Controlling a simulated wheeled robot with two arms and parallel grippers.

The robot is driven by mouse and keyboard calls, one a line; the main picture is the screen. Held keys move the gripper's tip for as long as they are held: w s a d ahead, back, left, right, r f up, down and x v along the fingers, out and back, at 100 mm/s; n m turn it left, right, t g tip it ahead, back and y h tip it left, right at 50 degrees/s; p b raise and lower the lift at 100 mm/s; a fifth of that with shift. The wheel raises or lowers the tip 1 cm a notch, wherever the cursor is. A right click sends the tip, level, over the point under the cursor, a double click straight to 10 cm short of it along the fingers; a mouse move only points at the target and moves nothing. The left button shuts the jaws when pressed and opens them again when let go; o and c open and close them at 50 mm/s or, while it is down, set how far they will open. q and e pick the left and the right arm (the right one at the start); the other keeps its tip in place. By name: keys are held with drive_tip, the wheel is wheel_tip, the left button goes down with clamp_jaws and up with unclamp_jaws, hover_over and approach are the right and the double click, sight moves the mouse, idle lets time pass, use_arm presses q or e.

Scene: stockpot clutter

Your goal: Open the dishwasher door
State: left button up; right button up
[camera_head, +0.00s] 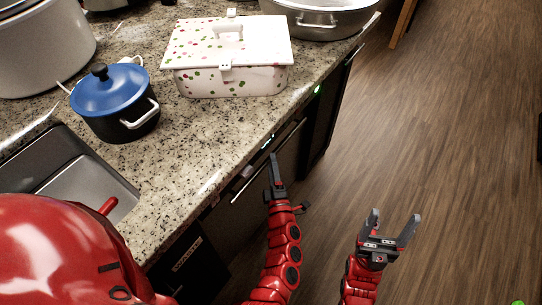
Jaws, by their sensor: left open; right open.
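A light bar-like handle (243,181) shows along the upper front. My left gripper (287,182) is open, in front of the dishwasher's upper front, one finger pointing up close to the display. I cannot tell whether it touches the door. My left arm hides part of the front. My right gripper (393,218) is open and empty, over the floor to the right, apart from the dishwasher.
On the counter (190,128) stand a blue-lidded pot (107,90), a spotted lidded box (227,55), a wide metal pan (318,18) and a large pale pot (42,50). A sink (88,187) is at left. The wooden floor (450,130) at right is clear.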

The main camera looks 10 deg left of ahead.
use_arm(q)
drive_tip(key=shift+x, duration=1.35)
drive_tip(key=shift+f, duration=0.1)
clamp_jaws()
idle(0.3)
